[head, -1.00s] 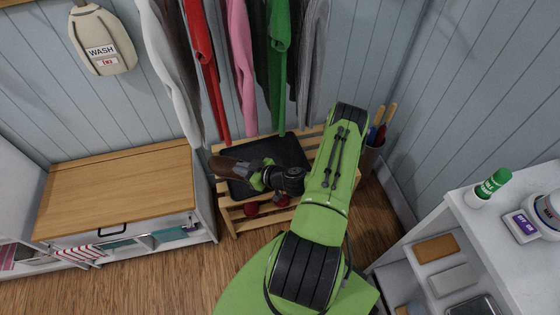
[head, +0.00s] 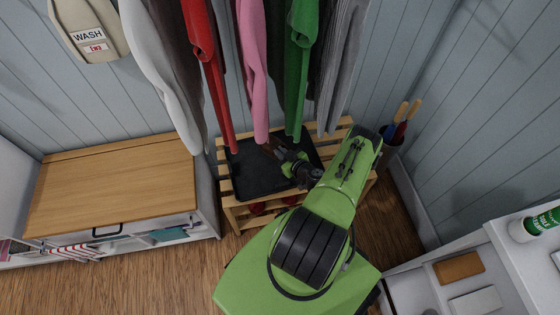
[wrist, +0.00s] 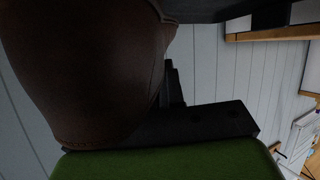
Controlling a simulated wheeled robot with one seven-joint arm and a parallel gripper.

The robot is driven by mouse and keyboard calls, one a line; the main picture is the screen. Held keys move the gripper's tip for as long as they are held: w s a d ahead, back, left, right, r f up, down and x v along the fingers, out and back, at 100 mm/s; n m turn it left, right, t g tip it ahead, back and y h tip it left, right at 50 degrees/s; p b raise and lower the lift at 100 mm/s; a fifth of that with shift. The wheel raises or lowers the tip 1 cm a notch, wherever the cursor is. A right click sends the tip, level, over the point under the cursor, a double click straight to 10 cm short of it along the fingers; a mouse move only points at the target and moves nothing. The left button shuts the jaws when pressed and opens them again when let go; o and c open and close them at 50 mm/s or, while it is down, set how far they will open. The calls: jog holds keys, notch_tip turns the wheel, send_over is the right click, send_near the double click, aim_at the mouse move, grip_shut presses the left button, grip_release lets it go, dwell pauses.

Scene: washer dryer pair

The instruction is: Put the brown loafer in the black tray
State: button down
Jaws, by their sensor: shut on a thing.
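The black tray (head: 250,180) lies on a slatted wooden rack (head: 228,202) below the hanging clothes. My gripper (head: 281,152) is shut on the brown loafer (head: 270,145) and holds it over the right back part of the tray. In the head view only a small part of the loafer shows; the pink and green garments and the gripper hide the rest. In the wrist view the loafer (wrist: 85,70) fills the left side, against the dark fingers. I cannot tell whether the loafer touches the tray.
Hanging clothes (head: 255,70) come down close over the tray and my gripper. A wooden-topped cabinet (head: 115,190) stands left of the rack. A bin (head: 392,140) with handled tools stands to its right. Red items (head: 258,208) sit on the lower shelf. The tray's left part is bare.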

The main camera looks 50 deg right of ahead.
notch_tip(320, 180, down, 4)
jog(key=shift+r+b, duration=0.25)
jog(key=shift+b, duration=0.55)
jog(key=shift+r, duration=0.1)
jog(key=c, duration=1.7)
grip_release()
jog(key=o, duration=0.5)
jog(key=shift+c, duration=0.2)
